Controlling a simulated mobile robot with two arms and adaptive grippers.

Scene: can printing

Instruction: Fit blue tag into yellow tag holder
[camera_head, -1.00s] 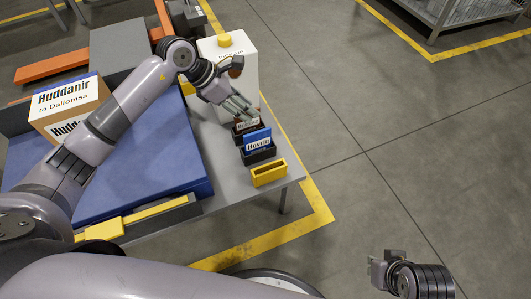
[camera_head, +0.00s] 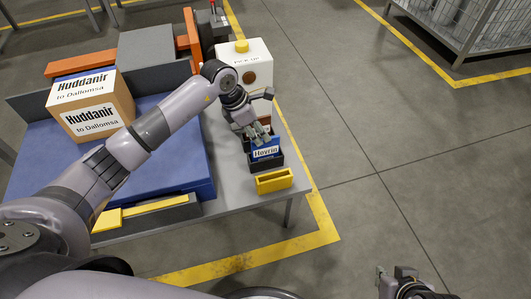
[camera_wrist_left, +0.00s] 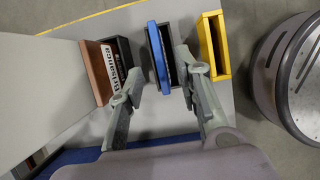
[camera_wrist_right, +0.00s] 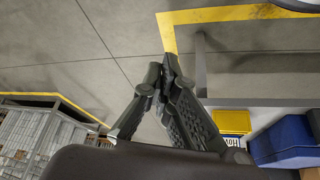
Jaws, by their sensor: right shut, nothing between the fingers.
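The blue tag (camera_head: 266,149), with white label "Havrin", stands upright in a dark holder (camera_head: 277,164). In the left wrist view the blue tag (camera_wrist_left: 158,56) shows edge-on from above. The yellow tag holder (camera_head: 273,180) stands beside it, nearer the table's front edge; its slot looks empty in the left wrist view (camera_wrist_left: 213,45). My left gripper (camera_head: 256,134) is open just above and behind the blue tag, one finger to each side in its wrist view (camera_wrist_left: 160,72); I cannot tell if they touch it. My right gripper (camera_wrist_right: 170,70) is shut and empty, away from the table.
A brown tag (camera_wrist_left: 98,72) in another dark holder stands on the other side of the blue one. A white box with a yellow button (camera_head: 242,60) stands behind. A cardboard box (camera_head: 92,105) sits on the blue surface at left.

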